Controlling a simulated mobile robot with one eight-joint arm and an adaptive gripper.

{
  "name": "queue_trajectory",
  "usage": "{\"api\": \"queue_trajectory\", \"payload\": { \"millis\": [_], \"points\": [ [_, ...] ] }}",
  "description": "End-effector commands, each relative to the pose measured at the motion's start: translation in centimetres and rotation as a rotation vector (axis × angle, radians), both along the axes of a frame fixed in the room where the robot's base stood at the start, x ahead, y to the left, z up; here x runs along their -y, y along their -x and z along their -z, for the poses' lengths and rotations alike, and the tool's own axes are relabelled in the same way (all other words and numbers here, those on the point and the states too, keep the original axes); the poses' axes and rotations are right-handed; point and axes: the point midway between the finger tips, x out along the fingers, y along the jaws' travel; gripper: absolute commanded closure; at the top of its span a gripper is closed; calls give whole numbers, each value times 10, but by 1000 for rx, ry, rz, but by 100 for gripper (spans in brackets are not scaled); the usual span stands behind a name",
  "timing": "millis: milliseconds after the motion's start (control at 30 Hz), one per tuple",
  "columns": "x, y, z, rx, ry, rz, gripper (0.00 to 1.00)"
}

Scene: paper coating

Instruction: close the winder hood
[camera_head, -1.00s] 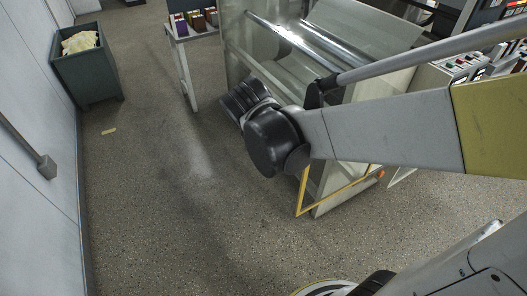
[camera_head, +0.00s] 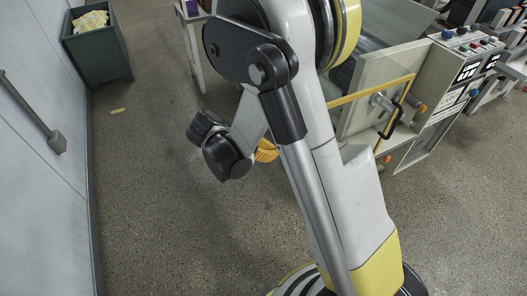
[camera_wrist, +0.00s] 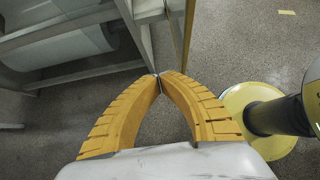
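On the machine's near end in the head view, a pale panel (camera_head: 372,72) shows with a yellow bar frame (camera_head: 372,90) and a black handle (camera_head: 393,121). I cannot tell for sure whether this belongs to the winder hood. My arm hides much of the machine to its left. My gripper (camera_wrist: 158,77) has two curved yellow fingers whose tips meet, with nothing seen held between them. In the head view only a bit of its yellow shows behind my arm. In the wrist view it is over the floor, close to a grey machine post and a thin yellowish upright bar (camera_wrist: 187,35).
A white roll (camera_wrist: 62,42) lies in the machine frame at the wrist view's upper left. A control cabinet (camera_head: 462,75) stands right of the panel. A green bin (camera_head: 98,50) stands by the left wall.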

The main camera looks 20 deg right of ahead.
Motion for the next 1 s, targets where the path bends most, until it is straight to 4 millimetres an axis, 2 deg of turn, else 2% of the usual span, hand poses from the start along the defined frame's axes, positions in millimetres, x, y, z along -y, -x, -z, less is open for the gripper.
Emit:
{"api": "queue_trajectory", "payload": {
  "millis": [33, 167, 400, 867, 1000],
  "points": [
    [8, 0, 12, 0, 0, 4, 100],
    [27, 0, 30, 1, 0, 4, 100],
    [58, -2, 25, 1, 0, 2, 100],
    [64, -2, 23, 1, -1, 1, 100],
    [69, -8, 23, 1, -1, 3, 100]
  ]
}}
